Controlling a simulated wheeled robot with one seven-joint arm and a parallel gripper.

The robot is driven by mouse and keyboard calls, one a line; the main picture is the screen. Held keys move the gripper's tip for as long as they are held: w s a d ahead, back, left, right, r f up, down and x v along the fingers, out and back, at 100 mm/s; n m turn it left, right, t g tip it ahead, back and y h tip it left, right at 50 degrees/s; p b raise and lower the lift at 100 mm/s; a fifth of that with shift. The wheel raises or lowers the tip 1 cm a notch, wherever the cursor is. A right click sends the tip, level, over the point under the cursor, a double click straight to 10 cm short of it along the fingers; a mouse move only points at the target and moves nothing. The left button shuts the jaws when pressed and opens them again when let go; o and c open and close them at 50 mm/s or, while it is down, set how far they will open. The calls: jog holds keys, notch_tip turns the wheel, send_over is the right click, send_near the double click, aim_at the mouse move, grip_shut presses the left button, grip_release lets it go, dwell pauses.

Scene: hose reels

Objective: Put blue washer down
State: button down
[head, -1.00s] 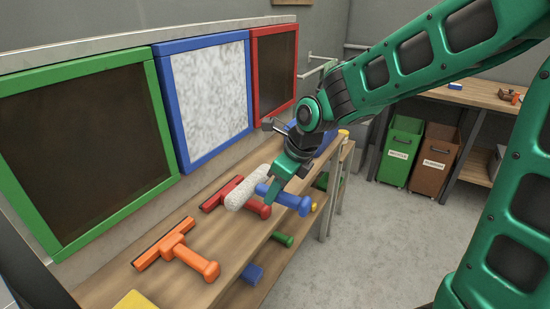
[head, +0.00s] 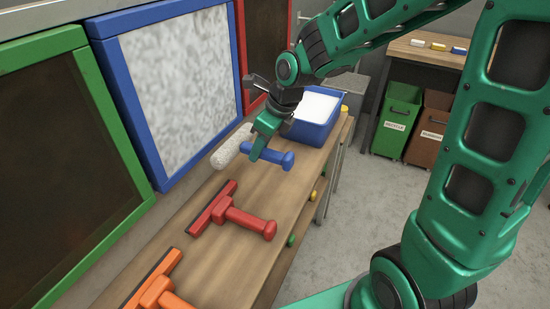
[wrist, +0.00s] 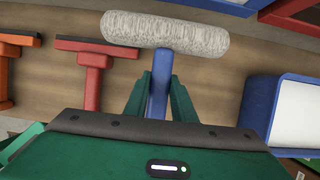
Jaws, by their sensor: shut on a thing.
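The blue washer (head: 232,146) has a fuzzy pale roller head and a blue handle. My gripper (head: 262,148) is shut on its blue handle, above the wooden shelf (head: 296,182). In the wrist view the washer's fuzzy head (wrist: 165,30) lies crosswise beyond the fingers, and the blue handle runs back between the two green fingers (wrist: 158,95). I cannot tell whether the washer touches the shelf.
A red squeegee (head: 235,215) and an orange squeegee (head: 155,285) lie on the shelf nearer me. A blue tub (head: 316,112) with white contents stands just beyond my gripper. Framed panels, including a blue-framed one (head: 175,85), line the wall at left.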

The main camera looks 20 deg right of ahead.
jog(key=w+d+f, duration=0.3)
jog(key=d+f, duration=0.1)
jog(key=d, duration=0.1)
jog(key=w+d+f, duration=0.1)
jog(key=w+d, duration=0.1)
jog(key=shift+w+d+f, duration=0.35)
jog(key=shift+f, duration=2.05)
jog(key=shift+f, duration=0.1)
jog(key=c, duration=1.5)
grip_release()
jog(key=v, duration=1.2)
jog(key=s+d+n+g+h, duration=0.1)
jog(key=s+d+n, duration=0.3)
jog(key=s+n, duration=0.3)
jog(key=s+d+r+n+g+h, duration=0.1)
jog(key=s+d+n, duration=0.4)
jog(key=s, duration=0.8)
jog(key=s+d+r+n+g+h, duration=0.1)
jog(key=s+d+n, duration=0.3)
jog(key=s+n, duration=0.4)
jog(key=shift+s+d+r+n, duration=0.15)
jog(key=shift+s+d, duration=0.05)
jog(key=shift+s, duration=0.25)
jog(key=shift+s+d+r+n, duration=0.1)
jog(key=shift+s+d+n, duration=0.1)
jog(key=shift+s, duration=0.25)
